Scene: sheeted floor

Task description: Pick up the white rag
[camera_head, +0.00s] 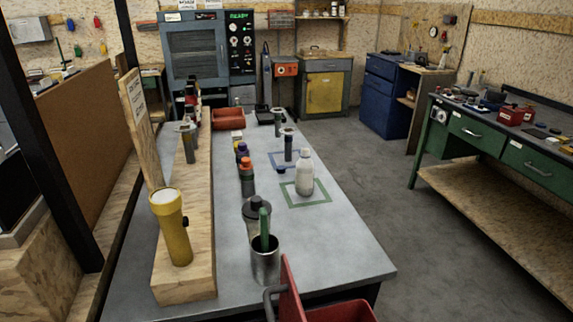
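I cannot make out a white rag in the head view. The grey worktable (335,253) runs away from me through the middle of the picture. A white bottle (304,175) stands upright on it, inside a green taped square (318,203). Neither of my grippers is in view.
A yellow flashlight (173,230) stands on a wooden shelf (202,275) at the table's left. A metal cup (265,264) with a green-handled item, a dark-lidded canister (256,211) and a red container (335,312) are near the front. A green workbench (445,165) stands right, across clear floor (405,215).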

